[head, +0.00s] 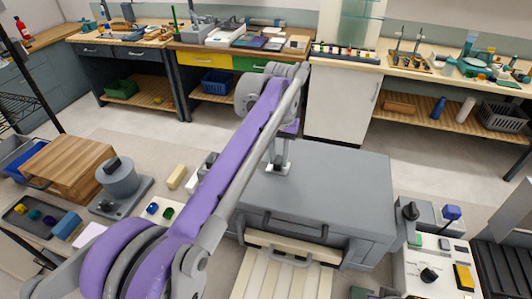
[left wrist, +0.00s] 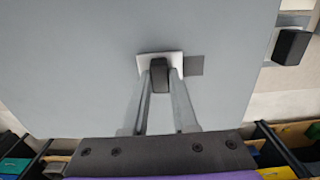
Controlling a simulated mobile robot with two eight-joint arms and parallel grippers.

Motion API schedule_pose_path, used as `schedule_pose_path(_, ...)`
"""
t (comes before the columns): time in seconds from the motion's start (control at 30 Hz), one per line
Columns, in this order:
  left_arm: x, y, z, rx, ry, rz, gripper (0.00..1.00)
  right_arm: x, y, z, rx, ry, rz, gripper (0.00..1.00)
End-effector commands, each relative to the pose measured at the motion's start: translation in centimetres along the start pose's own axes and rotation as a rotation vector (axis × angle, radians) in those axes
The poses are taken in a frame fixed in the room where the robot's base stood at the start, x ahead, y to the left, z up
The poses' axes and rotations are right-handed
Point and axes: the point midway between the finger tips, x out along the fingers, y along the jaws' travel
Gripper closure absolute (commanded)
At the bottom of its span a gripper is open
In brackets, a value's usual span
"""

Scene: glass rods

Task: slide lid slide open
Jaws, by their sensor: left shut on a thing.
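A large grey box (head: 365,245) stands in front of me with a flat grey lid (head: 340,190) on top. In the left wrist view the lid (left wrist: 70,60) fills most of the picture. A dark knob (left wrist: 159,74) stands on a small white plate on the lid, with a darker grey patch beside the plate. My left gripper (head: 279,166) reaches down to the lid's far left part. Its fingers (left wrist: 160,82) are shut on the knob. My left arm hides part of the box's left side. My right gripper is not in view.
A control panel (head: 418,272) with a joystick and buttons is right of the box. Slatted pale boards (head: 275,278) lie in front. A wooden block (head: 65,170) and a grey round device (head: 120,180) stand left. Benches with tools line the back; floor is open between.

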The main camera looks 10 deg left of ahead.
Motion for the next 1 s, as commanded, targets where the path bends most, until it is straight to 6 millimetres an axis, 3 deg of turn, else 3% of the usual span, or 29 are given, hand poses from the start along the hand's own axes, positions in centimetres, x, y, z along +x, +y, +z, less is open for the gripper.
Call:
schedule_pose_path(0.27,0.0,0.3,0.0,0.000,0.000,-0.001,1.00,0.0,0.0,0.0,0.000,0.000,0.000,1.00)
schedule_pose_path(0.3,0.0,0.3,0.0,0.000,0.000,-0.001,0.68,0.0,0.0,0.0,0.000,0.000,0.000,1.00)
schedule_pose_path(0.43,0.0,0.3,0.0,0.000,0.000,-0.001,0.45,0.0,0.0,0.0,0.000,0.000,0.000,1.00)
schedule_pose_path(0.47,0.0,0.3,0.0,0.000,0.000,-0.001,0.43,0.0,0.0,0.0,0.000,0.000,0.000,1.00)
schedule_pose_path(0.77,-0.2,0.3,0.0,0.000,0.000,-0.001,0.43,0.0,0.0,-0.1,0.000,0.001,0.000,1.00)
schedule_pose_path(1.0,-3.6,0.3,0.0,0.000,0.001,-0.001,0.43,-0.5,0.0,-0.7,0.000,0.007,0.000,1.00)
